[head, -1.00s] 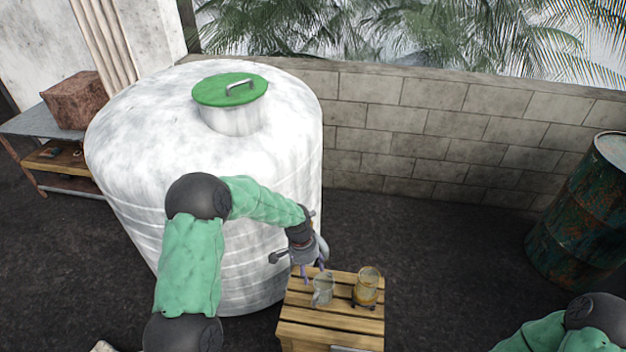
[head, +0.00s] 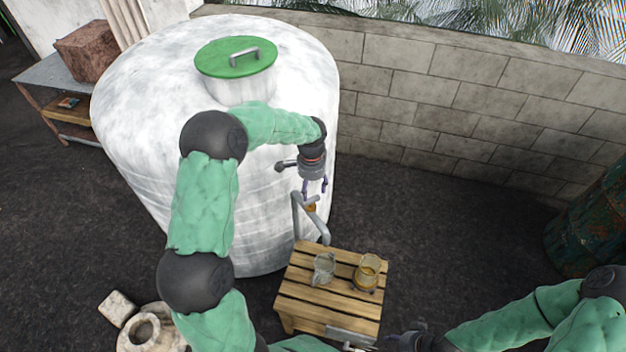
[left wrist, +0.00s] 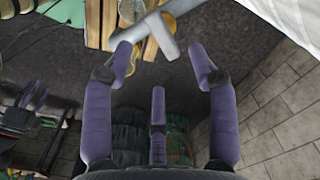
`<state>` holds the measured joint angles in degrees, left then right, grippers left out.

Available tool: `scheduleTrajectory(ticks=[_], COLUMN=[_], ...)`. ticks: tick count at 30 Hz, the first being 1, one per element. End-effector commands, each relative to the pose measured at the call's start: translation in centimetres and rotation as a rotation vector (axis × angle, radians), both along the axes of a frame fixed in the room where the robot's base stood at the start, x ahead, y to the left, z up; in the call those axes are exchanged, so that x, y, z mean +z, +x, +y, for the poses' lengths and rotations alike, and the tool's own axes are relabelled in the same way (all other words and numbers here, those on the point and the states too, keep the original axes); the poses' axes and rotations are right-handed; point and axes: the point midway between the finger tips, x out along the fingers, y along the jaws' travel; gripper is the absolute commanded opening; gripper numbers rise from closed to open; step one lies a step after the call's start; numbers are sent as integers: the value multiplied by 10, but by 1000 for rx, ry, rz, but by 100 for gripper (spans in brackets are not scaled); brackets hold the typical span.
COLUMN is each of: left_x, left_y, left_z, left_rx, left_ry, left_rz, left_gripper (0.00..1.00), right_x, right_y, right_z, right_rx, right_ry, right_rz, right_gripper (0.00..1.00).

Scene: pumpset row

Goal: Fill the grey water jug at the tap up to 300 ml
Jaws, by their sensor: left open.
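The grey water jug (head: 323,268), clear with a handle, stands upright on a slatted wooden stool (head: 330,303). The tap (head: 322,228) is a bent grey pipe at the white tank's side, its end above and near the jug. My left gripper (head: 316,190) is open and empty, just above the tap. In the left wrist view the open purple fingers (left wrist: 160,56) spread around the tap's grey pipe (left wrist: 162,36); I cannot tell if they touch it. My right gripper (head: 412,340) is low in the head view, its fingers unclear. The jug's water level is unreadable.
An amber-filled jug (head: 367,273) stands on the stool right of the grey one. The white tank (head: 150,120) with green lid fills the left. A rusty drum (head: 595,225) stands right by a block wall (head: 450,130). Stone pieces (head: 150,330) lie lower left.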

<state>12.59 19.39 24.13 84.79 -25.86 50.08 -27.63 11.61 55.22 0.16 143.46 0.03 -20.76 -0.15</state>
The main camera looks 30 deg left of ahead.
Motion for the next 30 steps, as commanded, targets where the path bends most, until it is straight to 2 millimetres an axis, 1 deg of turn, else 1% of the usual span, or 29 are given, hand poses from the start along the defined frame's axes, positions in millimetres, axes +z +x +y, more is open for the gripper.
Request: scheduleTrajectory(ticks=[1,6,12,18,27,29,30], left_x=[-12,-40,-65,-75,-76,-76,-76], left_y=[-1,-1,-1,0,0,0,0], left_z=[0,0,0,0,0,0,0], left_rx=[0,0,0,0,1,1,0], left_ry=[0,0,-1,1,0,0,0], left_rz=[5,4,3,1,0,0,0], left_gripper=[58,58,58,58,58,41,30], right_x=[-2,-6,-9,-10,-10,-10,-10], right_y=[0,0,0,0,0,0,0], right_z=[0,0,0,0,0,0,0], right_rx=[0,0,0,0,0,0,0], right_ry=[0,0,0,0,0,0,0], right_rz=[-1,-1,-1,-1,-1,-1,-1], right_gripper=[49,49,49,49,49,49,49])
